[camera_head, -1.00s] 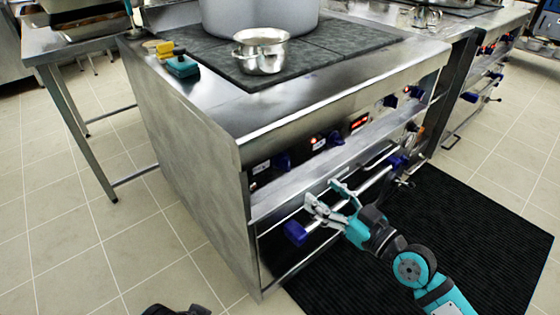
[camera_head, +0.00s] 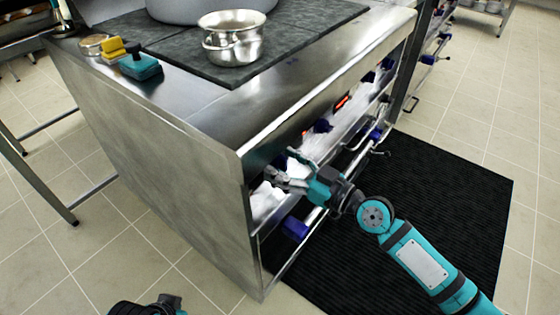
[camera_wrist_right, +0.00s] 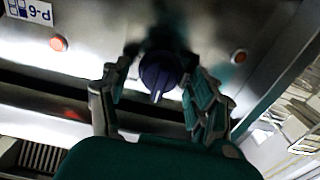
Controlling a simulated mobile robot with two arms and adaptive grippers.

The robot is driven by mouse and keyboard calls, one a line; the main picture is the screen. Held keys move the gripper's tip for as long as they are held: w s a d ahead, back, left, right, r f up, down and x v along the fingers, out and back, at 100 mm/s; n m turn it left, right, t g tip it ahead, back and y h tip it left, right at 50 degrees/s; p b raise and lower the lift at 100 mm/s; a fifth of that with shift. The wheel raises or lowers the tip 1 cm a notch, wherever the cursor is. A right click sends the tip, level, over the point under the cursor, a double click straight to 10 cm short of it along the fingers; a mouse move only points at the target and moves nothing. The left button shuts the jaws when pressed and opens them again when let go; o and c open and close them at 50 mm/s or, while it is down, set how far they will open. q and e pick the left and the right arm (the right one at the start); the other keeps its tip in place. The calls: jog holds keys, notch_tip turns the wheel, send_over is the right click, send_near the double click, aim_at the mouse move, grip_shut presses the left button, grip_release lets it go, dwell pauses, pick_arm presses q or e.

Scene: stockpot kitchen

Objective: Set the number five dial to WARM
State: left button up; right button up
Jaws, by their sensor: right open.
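My right gripper (camera_head: 283,166) is at the near end of the stove's front panel, in front of the dial row. In the right wrist view, my right gripper (camera_wrist_right: 158,80) is open, with one finger on each side of a dark blue dial (camera_wrist_right: 160,74). I cannot tell whether the fingers touch it. The dial's setting and number are not readable. In the head view this dial is mostly hidden by the gripper.
A rail with a blue end (camera_head: 295,228) runs below the panel. A black mat (camera_head: 440,200) covers the floor in front.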

jog(key=c, duration=1.2)
jog(key=shift+m, duration=0.4)
jog(key=m, duration=1)
jog(key=shift+r+p, duration=0.1)
jog(key=shift+p, duration=0.2)
